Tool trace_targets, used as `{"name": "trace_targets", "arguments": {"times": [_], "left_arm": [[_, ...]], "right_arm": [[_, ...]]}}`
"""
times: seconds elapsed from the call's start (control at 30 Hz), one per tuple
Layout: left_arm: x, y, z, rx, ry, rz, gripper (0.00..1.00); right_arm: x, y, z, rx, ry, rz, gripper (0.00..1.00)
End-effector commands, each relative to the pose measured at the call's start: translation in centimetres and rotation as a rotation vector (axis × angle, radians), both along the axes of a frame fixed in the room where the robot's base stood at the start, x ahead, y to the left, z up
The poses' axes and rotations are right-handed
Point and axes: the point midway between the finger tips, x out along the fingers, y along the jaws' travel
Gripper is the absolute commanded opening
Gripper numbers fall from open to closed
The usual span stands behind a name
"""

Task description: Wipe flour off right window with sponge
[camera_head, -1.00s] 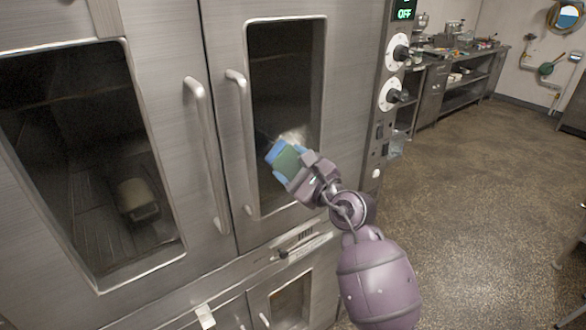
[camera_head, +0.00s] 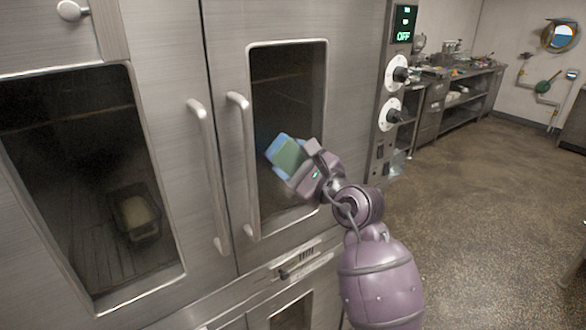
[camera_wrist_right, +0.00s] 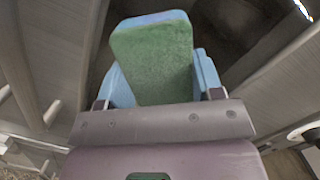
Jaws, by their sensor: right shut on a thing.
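The right window (camera_head: 312,90) is a tall dark glass pane in the right oven door. My right gripper (camera_head: 300,166) is in front of its lower middle, shut on the sponge. The sponge (camera_head: 285,153) is blue with a green face and is tilted against or very near the glass; contact cannot be told. In the wrist view the sponge (camera_wrist_right: 153,62) sits between the fingers of my right gripper (camera_wrist_right: 158,97). No clear white flour patch shows on the glass now; the area behind sponge and gripper is hidden. My left gripper is not in view.
Vertical handles (camera_head: 243,165) and (camera_head: 207,175) stand out left of the right window. The left window (camera_head: 85,130) shows a loaf tin (camera_head: 135,212) inside. Knobs (camera_head: 389,115) line the panel at right. The floor (camera_head: 480,200) to the right is open.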

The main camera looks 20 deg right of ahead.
Motion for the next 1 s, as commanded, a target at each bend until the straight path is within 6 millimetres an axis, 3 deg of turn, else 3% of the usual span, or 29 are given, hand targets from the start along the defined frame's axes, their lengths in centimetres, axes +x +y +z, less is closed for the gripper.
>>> {"name": "trace_targets", "arguments": {"times": [0.33,0.8,1.0], "left_arm": [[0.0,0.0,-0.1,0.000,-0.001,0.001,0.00],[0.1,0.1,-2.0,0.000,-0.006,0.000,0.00],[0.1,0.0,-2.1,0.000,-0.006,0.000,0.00]], "right_arm": [[0.3,0.1,0.3,0.001,0.001,-0.001,0.41],[0.6,0.2,-3.1,-0.002,0.007,0.000,0.41],[0.6,0.2,-3.5,-0.002,0.009,0.000,0.41]]}}
